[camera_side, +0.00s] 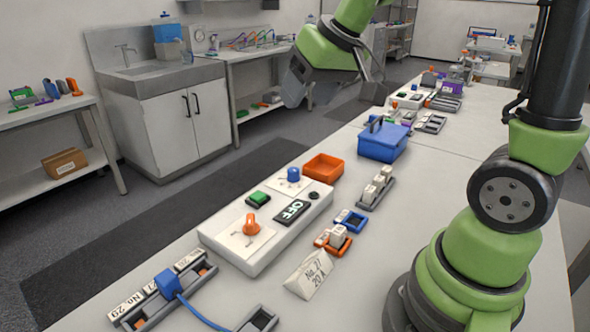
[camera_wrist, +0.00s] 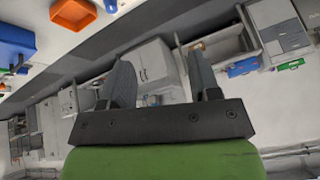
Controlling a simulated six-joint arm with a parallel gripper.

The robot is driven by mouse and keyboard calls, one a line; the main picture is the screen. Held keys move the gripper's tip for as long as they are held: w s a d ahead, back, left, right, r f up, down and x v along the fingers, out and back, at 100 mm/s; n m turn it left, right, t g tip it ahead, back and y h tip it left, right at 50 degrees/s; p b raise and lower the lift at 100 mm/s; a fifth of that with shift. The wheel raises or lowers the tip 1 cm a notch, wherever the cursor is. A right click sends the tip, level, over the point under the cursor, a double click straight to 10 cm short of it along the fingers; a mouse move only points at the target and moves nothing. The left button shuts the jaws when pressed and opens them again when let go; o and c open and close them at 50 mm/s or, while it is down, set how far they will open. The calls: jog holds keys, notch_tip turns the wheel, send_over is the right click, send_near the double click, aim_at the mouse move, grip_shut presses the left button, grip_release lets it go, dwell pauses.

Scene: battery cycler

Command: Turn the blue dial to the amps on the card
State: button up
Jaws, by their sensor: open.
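The blue dial (camera_side: 293,175) stands on a white scale plate at the far end of the white cycler box (camera_side: 262,262). An orange dial (camera_side: 251,222) stands at the near end of the box. The box also bears a green button (camera_side: 258,200) and a dark display (camera_side: 292,211) reading "OFF". The card (camera_side: 311,276) stands tented on the table in front of the box and reads "No. 27" and "20 A". My gripper (camera_wrist: 165,85) is open and empty; in the side view it hangs high beyond the box, well away from the blue dial.
An orange tray (camera_side: 323,167) stands just behind the box and a blue toolbox (camera_side: 382,142) farther back. Small blue and orange holders (camera_side: 348,219) and a grey holder (camera_side: 376,192) sit to the right. A blue clip with a cable (camera_side: 168,283) is on the long rack in front.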

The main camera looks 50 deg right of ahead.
jog(key=w+d+f, duration=0.5)
jog(key=g+h, duration=0.1)
jog(key=g, duration=0.1)
send_near(293, 169)
jog(key=shift+n, duration=0.4)
jog(key=x, duration=0.9)
jog(key=shift+f, duration=0.1)
jog(key=shift+c, duration=0.5)
jog(key=c, duration=0.8)
jog(key=shift+c, duration=0.2)
